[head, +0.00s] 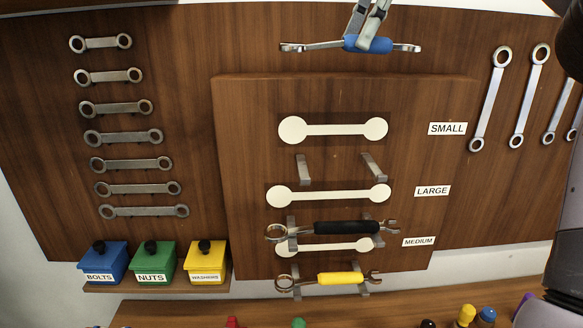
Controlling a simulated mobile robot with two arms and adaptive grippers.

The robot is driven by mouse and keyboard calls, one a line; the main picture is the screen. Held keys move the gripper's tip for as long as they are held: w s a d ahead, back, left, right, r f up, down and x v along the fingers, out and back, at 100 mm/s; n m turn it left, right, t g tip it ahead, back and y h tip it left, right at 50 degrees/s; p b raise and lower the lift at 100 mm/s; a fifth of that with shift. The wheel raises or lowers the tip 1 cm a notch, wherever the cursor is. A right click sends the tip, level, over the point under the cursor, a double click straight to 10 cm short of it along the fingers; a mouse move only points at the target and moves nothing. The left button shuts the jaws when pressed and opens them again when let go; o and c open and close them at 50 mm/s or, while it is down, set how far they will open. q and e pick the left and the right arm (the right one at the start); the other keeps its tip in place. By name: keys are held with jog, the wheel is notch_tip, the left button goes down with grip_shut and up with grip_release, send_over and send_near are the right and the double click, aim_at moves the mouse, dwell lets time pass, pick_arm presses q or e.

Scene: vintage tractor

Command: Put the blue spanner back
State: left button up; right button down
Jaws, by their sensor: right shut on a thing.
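The blue spanner (298,47) has a blue grip and silver ends. It lies roughly level in the head view, above the raised wooden panel (235,150). My right gripper (369,40) comes from the top and is shut on the blue grip. The panel has three pale spanner outlines, labelled SMALL (333,129), LARGE (328,195) and MEDIUM (350,244). Two empty metal hooks (303,168) stick out below the SMALL outline. The black spanner (345,228) rests on hooks below LARGE and partly covers MEDIUM. The yellow spanner (340,279) rests on the lowest hooks. My left gripper is out of view.
Several ring spanners (120,108) hang at the left, and more (490,100) hang at the right. Blue (103,262), green (153,262) and yellow (205,262) bins stand on a small shelf at lower left. Small coloured items (466,314) stand along the bottom.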

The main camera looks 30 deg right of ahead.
notch_tip(320, 180, down, 20)
jog(key=shift+r, duration=0.15)
dwell(0.5)
jog(key=shift+w+a, duration=0.1)
jog(key=c, duration=1.3)
grip_release()
jog(key=shift+c, duration=0.2)
